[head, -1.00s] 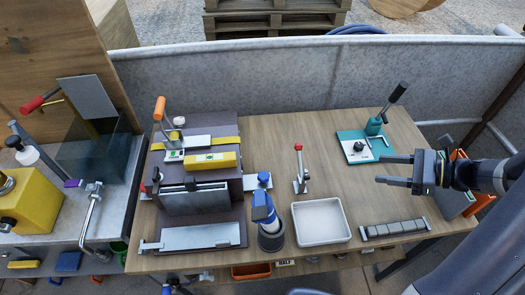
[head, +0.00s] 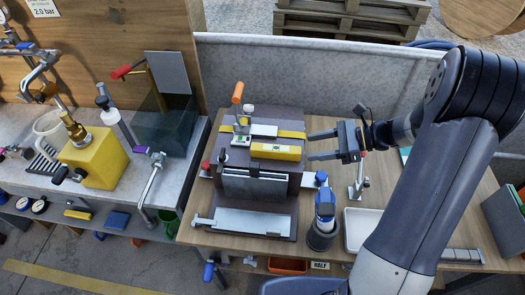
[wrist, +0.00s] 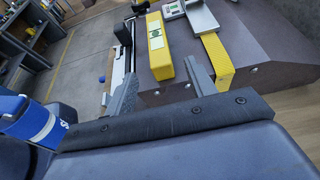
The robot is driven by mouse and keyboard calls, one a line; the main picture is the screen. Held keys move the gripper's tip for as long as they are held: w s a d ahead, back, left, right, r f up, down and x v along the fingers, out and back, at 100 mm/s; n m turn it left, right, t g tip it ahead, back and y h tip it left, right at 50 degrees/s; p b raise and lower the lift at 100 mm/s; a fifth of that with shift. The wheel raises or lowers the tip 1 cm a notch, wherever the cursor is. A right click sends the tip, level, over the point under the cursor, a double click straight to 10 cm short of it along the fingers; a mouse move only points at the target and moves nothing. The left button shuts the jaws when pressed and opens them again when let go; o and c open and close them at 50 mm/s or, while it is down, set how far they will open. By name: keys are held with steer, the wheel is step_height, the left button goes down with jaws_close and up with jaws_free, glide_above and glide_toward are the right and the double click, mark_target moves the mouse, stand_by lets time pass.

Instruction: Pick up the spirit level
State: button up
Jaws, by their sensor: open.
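The spirit level (head: 275,151) is a yellow block with a green vial, lying on the dark fixture (head: 262,218) in the head view. It also shows in the wrist view (wrist: 158,45), with its near end close to my fingers. My gripper (head: 309,146) is open and empty, just right of the level's right end, with its fingers pointing left toward it. In the wrist view my gripper's fingers (wrist: 162,78) lie on either side of the line of the level's near end. I cannot tell whether they overlap it. Its underside is hidden.
A yellow bar (wrist: 217,60) runs beside the level, with a grey block across it. An orange-handled clamp (head: 238,95) stands behind the level. A blue-topped cylinder (head: 323,215), a red-tipped lever (head: 359,180) and a white tray (head: 352,230) stand on the table to the right.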

mark_target(294, 150)
steer(key=p+x, duration=0.2)
steer(key=x, duration=0.7)
steer(key=shift+a+r, duration=0.1)
steer(key=shift+c, duration=0.3)
jaws_close()
